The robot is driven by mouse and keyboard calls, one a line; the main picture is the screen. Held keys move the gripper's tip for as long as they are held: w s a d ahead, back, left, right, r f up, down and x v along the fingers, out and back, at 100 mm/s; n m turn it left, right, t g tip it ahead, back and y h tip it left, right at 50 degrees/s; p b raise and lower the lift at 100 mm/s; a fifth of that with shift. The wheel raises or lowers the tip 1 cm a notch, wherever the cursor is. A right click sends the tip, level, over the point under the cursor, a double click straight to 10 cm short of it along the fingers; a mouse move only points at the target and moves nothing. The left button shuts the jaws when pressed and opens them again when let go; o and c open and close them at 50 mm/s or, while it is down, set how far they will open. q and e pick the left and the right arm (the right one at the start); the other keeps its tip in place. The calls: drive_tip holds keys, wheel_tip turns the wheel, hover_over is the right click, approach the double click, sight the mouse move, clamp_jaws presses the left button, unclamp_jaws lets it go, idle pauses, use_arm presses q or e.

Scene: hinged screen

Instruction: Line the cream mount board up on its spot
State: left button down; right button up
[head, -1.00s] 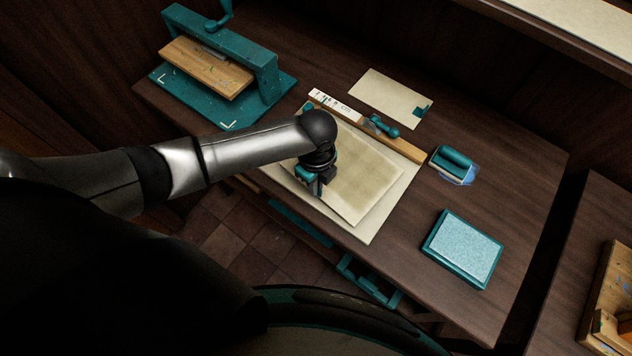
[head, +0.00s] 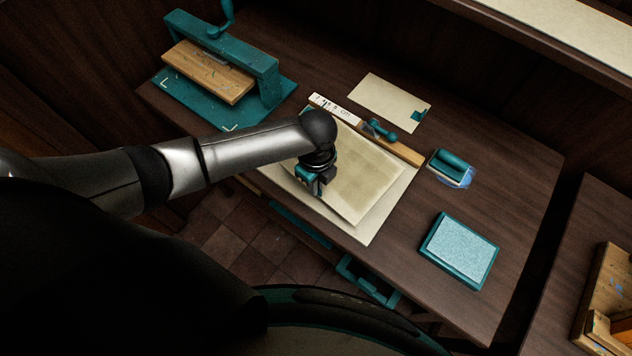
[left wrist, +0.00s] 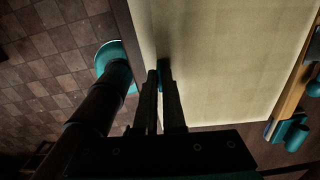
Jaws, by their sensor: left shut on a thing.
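A tan-cream panel (head: 372,182) lies over a larger, paler cream board (head: 385,228) near the table's front edge. I cannot tell for certain which of the two is the mount board. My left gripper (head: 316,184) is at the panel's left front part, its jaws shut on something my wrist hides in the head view. In the left wrist view, the fingertips (left wrist: 163,78) are close together around a small teal piece (left wrist: 163,66) near the board's edge. The cream surface (left wrist: 225,60) fills the right of that view. My right gripper is not in view.
A wooden bar (head: 400,149) with a white marked strip runs along the panel's back edge. A teal press (head: 235,55) stands back left, a cream card (head: 388,98) lies behind, a teal-handled block (head: 453,165) and teal tray (head: 460,250) are right. Bare table lies between them.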

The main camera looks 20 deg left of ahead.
use_arm(q)
drive_tip(key=shift+r+p, duration=1.1)
drive_tip(key=shift+r, duration=0.55)
drive_tip(key=shift+w, duration=0.1)
